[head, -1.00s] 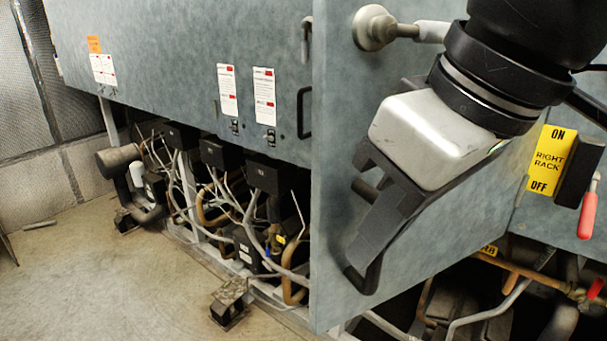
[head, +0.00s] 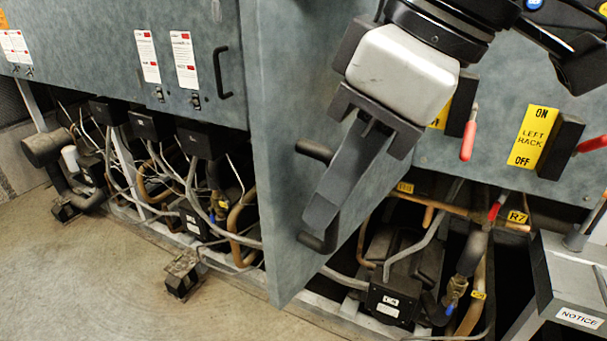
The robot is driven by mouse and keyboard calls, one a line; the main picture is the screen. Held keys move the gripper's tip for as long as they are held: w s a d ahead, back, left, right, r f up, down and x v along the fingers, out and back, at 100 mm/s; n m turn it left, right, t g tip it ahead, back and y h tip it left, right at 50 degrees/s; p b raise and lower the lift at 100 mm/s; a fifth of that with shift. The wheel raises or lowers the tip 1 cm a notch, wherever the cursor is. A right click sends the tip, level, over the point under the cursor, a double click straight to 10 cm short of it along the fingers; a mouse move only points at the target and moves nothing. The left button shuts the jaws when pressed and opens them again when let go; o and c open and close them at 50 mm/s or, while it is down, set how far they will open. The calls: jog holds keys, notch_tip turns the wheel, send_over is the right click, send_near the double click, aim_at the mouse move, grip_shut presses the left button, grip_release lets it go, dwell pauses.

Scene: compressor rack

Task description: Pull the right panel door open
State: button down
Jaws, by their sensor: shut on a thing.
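The right panel door (head: 283,200) is a grey-blue metal door standing out from the rack front at an angle, partly open. Its dark bar handle (head: 316,151) is on the door face turned to the right; its lower end shows below my fingers. My gripper (head: 325,212) is shut on this handle, and its fingers hide the middle of the bar. The top of the door is out of the picture.
A closed grey panel (head: 115,50) with its own handle (head: 222,74) is on the left. Pipes and cables fill the space below. A LEFT RACK switch (head: 537,138) and a NOTICE-labelled grey stand (head: 570,270) are at right.

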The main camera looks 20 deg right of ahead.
jog(key=shift+r, duration=0.1)
jog(key=c, duration=1.8)
grip_release()
jog(key=p+v, duration=0.4)
jog(key=v, duration=1.3)
jog(key=shift+s+d+r, duration=0.1)
jog(key=shift+s, duration=0.05)
